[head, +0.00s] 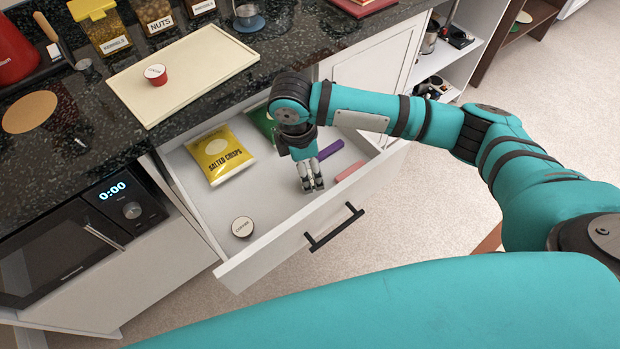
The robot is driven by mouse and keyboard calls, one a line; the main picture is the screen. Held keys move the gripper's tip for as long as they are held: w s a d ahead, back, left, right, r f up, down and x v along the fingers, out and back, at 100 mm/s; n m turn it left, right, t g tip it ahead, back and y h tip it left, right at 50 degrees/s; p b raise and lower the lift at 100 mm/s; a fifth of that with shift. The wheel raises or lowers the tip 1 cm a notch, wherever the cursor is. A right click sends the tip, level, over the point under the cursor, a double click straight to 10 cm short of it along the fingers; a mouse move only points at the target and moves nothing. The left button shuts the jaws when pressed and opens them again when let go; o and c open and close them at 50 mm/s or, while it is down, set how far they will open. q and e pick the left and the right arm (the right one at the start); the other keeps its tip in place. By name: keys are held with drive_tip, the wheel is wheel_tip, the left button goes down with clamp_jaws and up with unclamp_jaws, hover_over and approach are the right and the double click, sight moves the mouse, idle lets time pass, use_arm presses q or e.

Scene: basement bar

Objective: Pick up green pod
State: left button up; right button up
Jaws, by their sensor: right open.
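No pod that I can clearly make out as green shows in the head view. A small round pod (242,227) with a pale lid and dark rim stands in the front left of the open drawer (205,205); its side colour is hard to tell. A red pod (155,74) stands on the cream tray (205,62) on the counter. My right gripper (313,186) points down inside the drawer, to the right of the pale-lidded pod and apart from it. It is open, with nothing visible between its fingers. My left gripper is not in view.
The drawer also holds a yellow crisps bag (220,154), a green packet (262,124) partly behind my arm, a purple bar (330,150) and a pink bar (350,171). The drawer front (290,240) has a black handle (334,227). A microwave (75,240) stands left.

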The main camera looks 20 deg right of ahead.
drive_tip(key=f, duration=0.4)
drive_tip(key=shift+d, duration=0.2)
drive_tip(key=shift+f, duration=0.45)
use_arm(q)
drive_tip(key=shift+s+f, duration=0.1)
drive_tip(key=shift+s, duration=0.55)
use_arm(e)
drive_tip(key=c, duration=0.9)
drive_tip(key=shift+c, duration=0.2)
